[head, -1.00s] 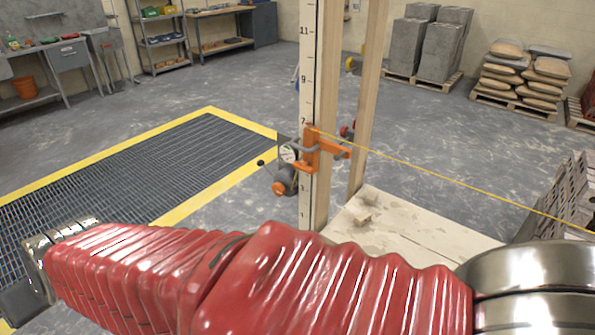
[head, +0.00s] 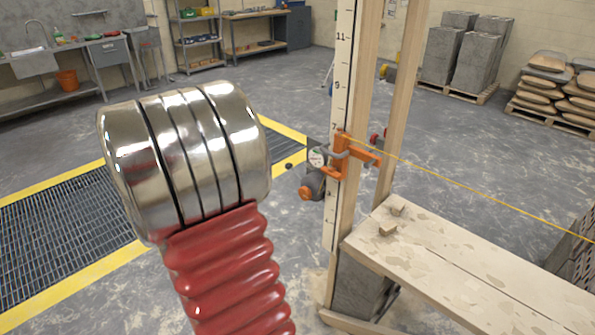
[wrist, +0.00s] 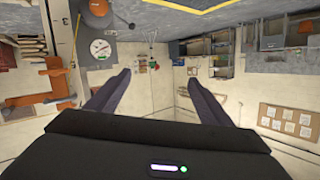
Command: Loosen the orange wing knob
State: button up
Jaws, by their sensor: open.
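An orange knob (head: 306,193) sticks out at the lower left of a grey device with a round dial (head: 317,157), mounted on the upright measuring staff (head: 340,100). Its wings cannot be made out. An orange clamp (head: 345,155) grips the staff just above and to the right. In the wrist view, which looks upside down, the knob (wrist: 98,7) is cut by the top edge, with the dial (wrist: 101,48) below it and the clamp (wrist: 45,82) at left. My gripper (wrist: 157,78) is open and empty, apart from the knob. The head view does not show my gripper.
A yellow string (head: 470,186) runs from the clamp to the right. A wooden board (head: 470,270) with small blocks lies right of the staff. A second timber post (head: 400,100) stands behind it. A yellow-edged floor grate (head: 60,235) lies at left.

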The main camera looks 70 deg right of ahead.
jog(key=s+d+f+m+g+h, duration=0.1)
jog(key=s+d+f+m+g, duration=0.1)
jog(key=s+d+g, duration=0.45)
jog(key=m+g, duration=0.3)
jog(key=g, duration=0.1)
send_near(328, 174)
jog(key=shift+h, duration=0.4)
jog(key=v, duration=0.4)
jog(key=shift+w+a+f, duration=0.1)
jog(key=shift+a+f, duration=0.15)
jog(key=shift+a, duration=0.1)
jog(key=x, duration=1.4)
jog(key=shift+a, duration=0.1)
